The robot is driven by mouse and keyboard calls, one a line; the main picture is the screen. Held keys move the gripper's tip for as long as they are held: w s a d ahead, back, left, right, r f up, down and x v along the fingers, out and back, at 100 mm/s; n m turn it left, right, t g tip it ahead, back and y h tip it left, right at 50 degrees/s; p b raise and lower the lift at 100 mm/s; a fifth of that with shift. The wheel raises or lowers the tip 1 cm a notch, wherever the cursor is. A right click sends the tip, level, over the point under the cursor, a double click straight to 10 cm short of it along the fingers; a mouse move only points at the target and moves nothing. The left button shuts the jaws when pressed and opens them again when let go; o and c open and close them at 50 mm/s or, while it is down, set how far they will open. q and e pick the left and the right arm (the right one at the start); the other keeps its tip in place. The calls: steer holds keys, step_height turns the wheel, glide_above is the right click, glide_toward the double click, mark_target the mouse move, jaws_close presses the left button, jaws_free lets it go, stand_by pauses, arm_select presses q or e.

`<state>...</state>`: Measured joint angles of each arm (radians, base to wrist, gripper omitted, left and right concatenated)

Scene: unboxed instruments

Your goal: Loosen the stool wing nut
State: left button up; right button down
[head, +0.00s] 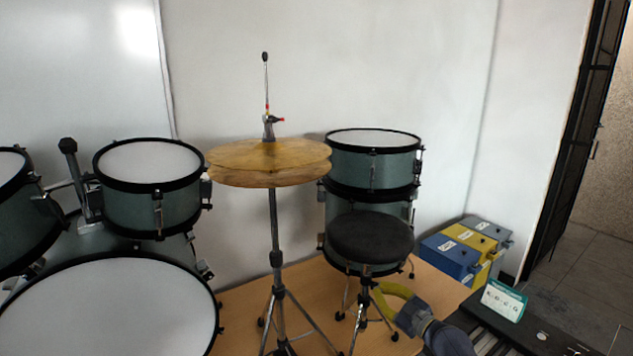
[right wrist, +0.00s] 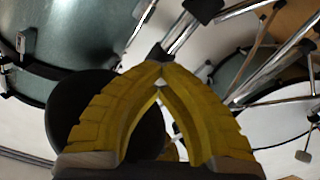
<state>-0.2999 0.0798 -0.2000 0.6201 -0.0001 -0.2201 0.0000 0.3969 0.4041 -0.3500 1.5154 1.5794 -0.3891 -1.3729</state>
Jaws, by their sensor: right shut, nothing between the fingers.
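The stool has a round black seat (head: 370,237) and a thin metal stand below it, on the wooden floor right of the cymbals. The dark seat also shows in the right wrist view (right wrist: 72,100), behind and left of the fingers. My right gripper (head: 375,290) has yellow fingers and reaches in from the lower right, under the seat and beside the stool post. In the right wrist view its fingertips (right wrist: 160,75) meet, shut with nothing held, close to a metal tube with a dark collar. I cannot make out the wing nut itself. My left gripper is not in view.
Cymbals (head: 268,162) on a tripod stand stand left of the stool. Green drums (head: 374,160) are stacked behind it, and more drums (head: 150,190) fill the left. Blue, yellow and grey boxes (head: 460,250) stand at the right. The stool's legs and the cymbal tripod crowd the floor.

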steer(key=n, duration=0.3)
steer(key=shift+n, duration=0.3)
steer(key=c, duration=0.8)
jaws_free()
steer(key=shift+c, duration=0.2)
steer(key=shift+v, duration=3)
